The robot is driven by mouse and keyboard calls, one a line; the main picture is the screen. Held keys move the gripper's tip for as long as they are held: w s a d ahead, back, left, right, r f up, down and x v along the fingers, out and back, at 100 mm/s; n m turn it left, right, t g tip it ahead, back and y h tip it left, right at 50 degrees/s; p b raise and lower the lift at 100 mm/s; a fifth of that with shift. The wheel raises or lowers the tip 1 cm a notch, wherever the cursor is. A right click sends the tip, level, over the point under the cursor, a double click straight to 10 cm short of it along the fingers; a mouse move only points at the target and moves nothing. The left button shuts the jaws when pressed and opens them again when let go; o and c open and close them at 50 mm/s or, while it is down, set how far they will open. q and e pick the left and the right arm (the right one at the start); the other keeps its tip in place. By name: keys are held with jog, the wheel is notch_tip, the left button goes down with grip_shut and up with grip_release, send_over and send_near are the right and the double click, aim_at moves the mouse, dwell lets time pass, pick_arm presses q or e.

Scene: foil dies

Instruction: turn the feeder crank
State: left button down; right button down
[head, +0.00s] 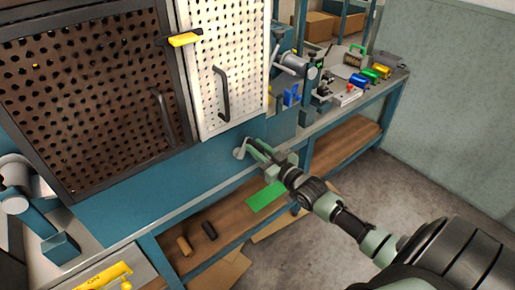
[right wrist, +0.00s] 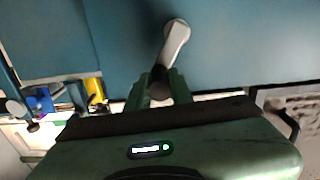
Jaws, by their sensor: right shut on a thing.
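The feeder crank (head: 241,149) is a small grey arm on the teal front panel of the machine, below the white perforated door. In the right wrist view its pale crank arm (right wrist: 176,38) slants from upper right down to a dark handle (right wrist: 160,76). My right gripper (head: 257,150) reaches the crank from the lower right. In the wrist view its green fingers (right wrist: 160,88) are shut on the handle, one on each side. The fingers partly hide the handle. My left gripper is not in view.
The white perforated door (head: 225,60) and a dark perforated door (head: 90,90) stand above the crank. A bench (head: 350,105) with small coloured items runs to the right. A lower wooden shelf (head: 225,225) holds a green sheet (head: 265,196) and small rolls. Floor is clear at right.

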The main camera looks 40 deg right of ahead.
jog(key=shift+a+r+n+p, duration=0.25)
jog(key=shift+n+p, duration=0.25)
jog(key=shift+s+a+r+n+p, duration=0.1)
jog(key=shift+a+n+p, duration=0.6)
jog(key=shift+n, duration=0.8)
jog(key=shift+a+r+n+p, duration=0.1)
jog(key=shift+a+n+p, duration=0.55)
jog(key=shift+n, duration=0.85)
jog(key=shift+a, duration=0.2)
jog(key=c, duration=1.3)
grip_release()
jog(key=shift+o, duration=0.2)
